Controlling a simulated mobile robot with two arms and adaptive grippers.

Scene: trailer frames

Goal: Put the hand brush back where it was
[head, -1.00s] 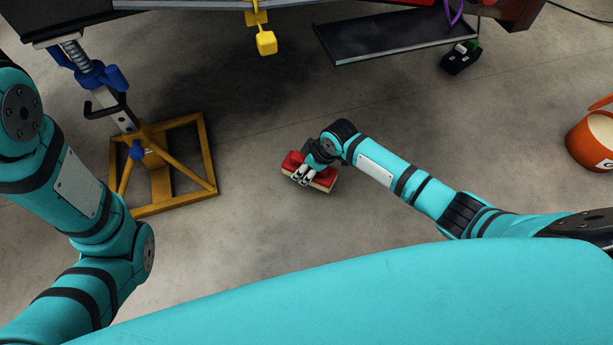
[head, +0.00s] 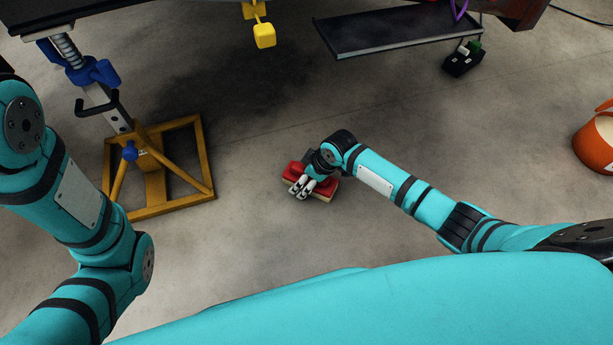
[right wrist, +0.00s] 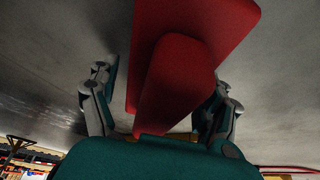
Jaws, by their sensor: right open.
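The hand brush (head: 325,190) has a red body and a pale lower edge. In the head view it appears to be at the concrete floor, partly covered by my right gripper (head: 302,187). In the right wrist view the red brush (right wrist: 195,50) fills the upper middle, its tapered handle between the spread fingers of my right gripper (right wrist: 160,105). The fingers stand on either side with visible gaps, so it is open around the brush. I cannot tell whether the brush touches the floor. My left arm shows at the left, but its gripper is out of view.
A yellow stand (head: 205,160) with a blue-fitted jack is left of the brush. A dark tray (head: 395,35) and a small black box (head: 463,62) are at the back. An orange bucket (head: 597,145) is at the right. Floor around the brush is clear.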

